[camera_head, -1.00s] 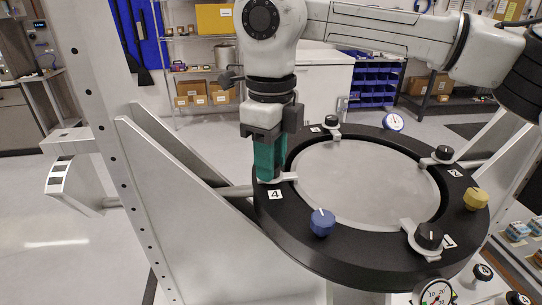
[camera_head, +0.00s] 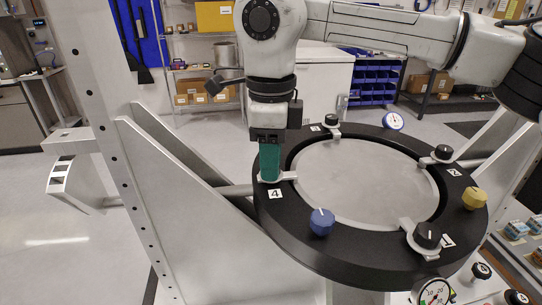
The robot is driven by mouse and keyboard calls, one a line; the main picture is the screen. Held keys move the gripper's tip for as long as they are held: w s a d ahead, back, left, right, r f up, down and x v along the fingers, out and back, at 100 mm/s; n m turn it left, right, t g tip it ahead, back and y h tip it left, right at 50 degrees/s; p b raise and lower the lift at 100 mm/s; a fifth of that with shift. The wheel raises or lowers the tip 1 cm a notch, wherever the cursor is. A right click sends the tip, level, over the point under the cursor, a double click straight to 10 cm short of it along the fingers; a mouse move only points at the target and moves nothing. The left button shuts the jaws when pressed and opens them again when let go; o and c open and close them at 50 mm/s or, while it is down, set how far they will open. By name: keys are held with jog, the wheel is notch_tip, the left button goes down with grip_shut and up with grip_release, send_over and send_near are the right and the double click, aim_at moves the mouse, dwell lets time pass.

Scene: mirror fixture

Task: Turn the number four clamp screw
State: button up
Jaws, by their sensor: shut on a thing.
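The black ring of the mirror fixture (camera_head: 345,270) holds a round grey mirror plate (camera_head: 365,185). A label reading 4 (camera_head: 275,194) sits on the ring's left side. Just behind it is the number four clamp (camera_head: 287,176), a small silver bracket reaching over the plate's edge. My gripper (camera_head: 269,176) points straight down over this clamp, its green fingers shut around the clamp screw. The screw itself is hidden by the fingers.
Other clamps with black knobs sit at the back (camera_head: 331,120), right (camera_head: 443,153) and front right (camera_head: 427,235) of the ring. A blue knob (camera_head: 322,221) stands close to the right of label 4. A yellow knob (camera_head: 474,198) is at far right. A silver frame upright (camera_head: 100,120) rises at left.

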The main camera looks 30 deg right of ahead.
jog(key=shift+w+r, duration=0.1)
jog(key=o, duration=1)
jog(key=shift+o, duration=0.2)
notch_tip(320, 180, up, 11)
jog(key=b, duration=0.1)
